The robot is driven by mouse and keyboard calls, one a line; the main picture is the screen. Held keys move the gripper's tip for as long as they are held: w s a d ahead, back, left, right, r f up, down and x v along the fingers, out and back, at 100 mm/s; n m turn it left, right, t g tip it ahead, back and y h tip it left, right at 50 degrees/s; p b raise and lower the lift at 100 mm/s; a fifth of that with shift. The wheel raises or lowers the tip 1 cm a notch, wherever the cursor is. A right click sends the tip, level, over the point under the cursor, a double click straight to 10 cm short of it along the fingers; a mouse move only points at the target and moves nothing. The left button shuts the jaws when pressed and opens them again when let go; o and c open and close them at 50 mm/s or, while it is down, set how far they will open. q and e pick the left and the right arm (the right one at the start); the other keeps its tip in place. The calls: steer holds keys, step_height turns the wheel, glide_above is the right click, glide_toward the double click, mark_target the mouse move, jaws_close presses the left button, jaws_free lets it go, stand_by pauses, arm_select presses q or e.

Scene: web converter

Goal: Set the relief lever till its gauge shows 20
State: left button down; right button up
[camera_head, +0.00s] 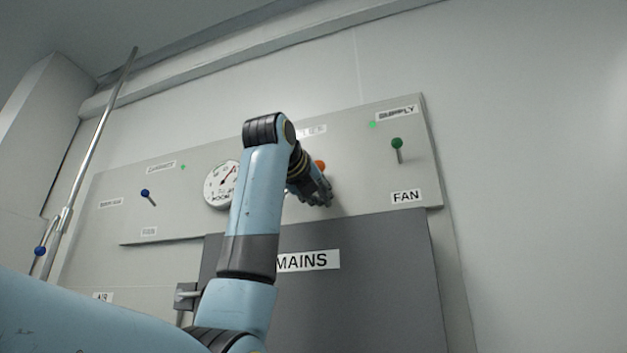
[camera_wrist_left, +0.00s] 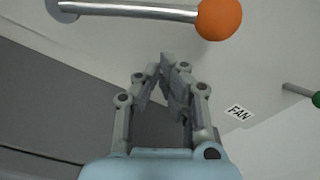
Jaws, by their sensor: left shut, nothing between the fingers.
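A lever with an orange ball knob (camera_head: 320,164) stands on the grey panel, under a label (camera_head: 312,130) partly hidden by my arm that seems to end in "LIEF". In the left wrist view the orange knob (camera_wrist_left: 219,18) and its metal rod (camera_wrist_left: 130,10) lie just beyond the fingertips. My left gripper (camera_head: 324,196) is shut and empty, below the knob and apart from it. It also shows in the left wrist view (camera_wrist_left: 168,62). My right gripper is out of view.
A green-knobbed lever (camera_head: 397,145) stands right, between the SUPPLY and FAN labels. A blue-knobbed lever (camera_head: 146,194) is at the left. A dark MAINS cabinet (camera_head: 385,280) fills the space below the panel. A tall metal rod (camera_head: 98,130) stands far left.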

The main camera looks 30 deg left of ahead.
arm_select(q)
steer(key=r, duration=0.1)
steer(key=s+a+r+p, duration=0.1)
steer(key=shift+s+a+r, duration=0.1)
steer(key=shift+s+r, duration=0.2)
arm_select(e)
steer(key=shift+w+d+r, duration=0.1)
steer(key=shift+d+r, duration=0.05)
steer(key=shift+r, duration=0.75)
arm_select(q)
steer(key=shift+w, duration=0.1)
steer(key=shift+s+a+r+n, duration=0.25)
steer(key=shift+r+n, duration=0.15)
steer(key=shift+r, duration=0.1)
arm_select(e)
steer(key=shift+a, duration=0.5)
